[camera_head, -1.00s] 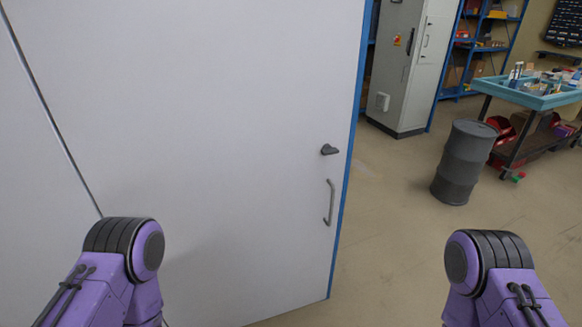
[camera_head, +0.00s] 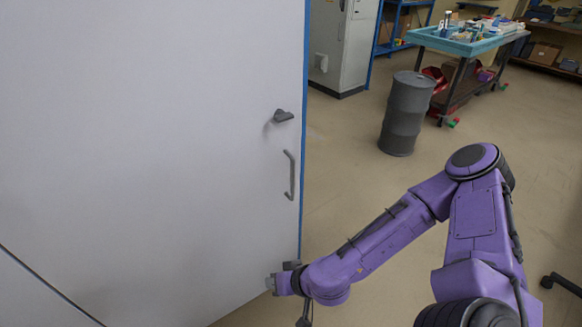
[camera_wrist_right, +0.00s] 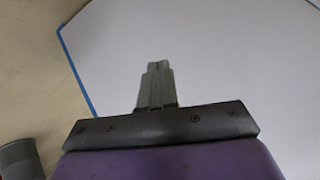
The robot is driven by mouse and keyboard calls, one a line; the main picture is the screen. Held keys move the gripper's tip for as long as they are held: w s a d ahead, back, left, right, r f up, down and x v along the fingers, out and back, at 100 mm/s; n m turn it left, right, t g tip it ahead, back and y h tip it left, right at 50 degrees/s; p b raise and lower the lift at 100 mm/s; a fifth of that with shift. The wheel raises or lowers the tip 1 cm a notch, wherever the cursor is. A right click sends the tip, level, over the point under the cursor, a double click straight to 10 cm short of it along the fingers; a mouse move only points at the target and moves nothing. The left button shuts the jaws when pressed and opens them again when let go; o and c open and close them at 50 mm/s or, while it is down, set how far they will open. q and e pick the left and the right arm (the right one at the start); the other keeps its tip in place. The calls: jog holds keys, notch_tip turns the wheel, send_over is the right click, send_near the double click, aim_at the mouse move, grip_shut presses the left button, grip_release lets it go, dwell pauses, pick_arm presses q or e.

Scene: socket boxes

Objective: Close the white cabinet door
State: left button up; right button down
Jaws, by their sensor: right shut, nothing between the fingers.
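The white cabinet door (camera_head: 150,150) fills the left of the head view and has a blue edge. It stands open, swung out into the room. A dark latch (camera_head: 283,116) and a grey pull handle (camera_head: 290,175) sit near its free edge. My right gripper (camera_head: 270,284) is shut and empty, low by the door's face near the free edge; whether it touches cannot be told. In the right wrist view its closed fingers (camera_wrist_right: 157,84) point at the white door panel (camera_wrist_right: 215,60). My left gripper is out of view.
A grey drum (camera_head: 406,113) stands on the floor beyond the door. Behind it are a cart with a blue tray (camera_head: 465,42) and a grey cabinet (camera_head: 340,45). The floor (camera_head: 350,180) between door and drum is clear. A dark chair-like foot (camera_head: 560,284) shows at lower right.

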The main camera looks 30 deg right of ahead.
jog(key=w+d+r+t+b, duration=0.1)
jog(key=w+d+r+t, duration=0.2)
jog(key=w+r, duration=0.25)
jog(key=n+t+h+b, duration=0.3)
jog(key=t+h, duration=0.1)
jog(key=t, duration=0.3)
send_near(287, 141)
jog(key=w+b, duration=0.2)
jog(key=w, duration=0.1)
jog(key=w+b, duration=0.2)
jog(key=shift+w+f, duration=0.25)
jog(key=shift+f, duration=0.1)
jog(key=shift+w+r, duration=0.1)
jog(key=shift+w, duration=0.5)
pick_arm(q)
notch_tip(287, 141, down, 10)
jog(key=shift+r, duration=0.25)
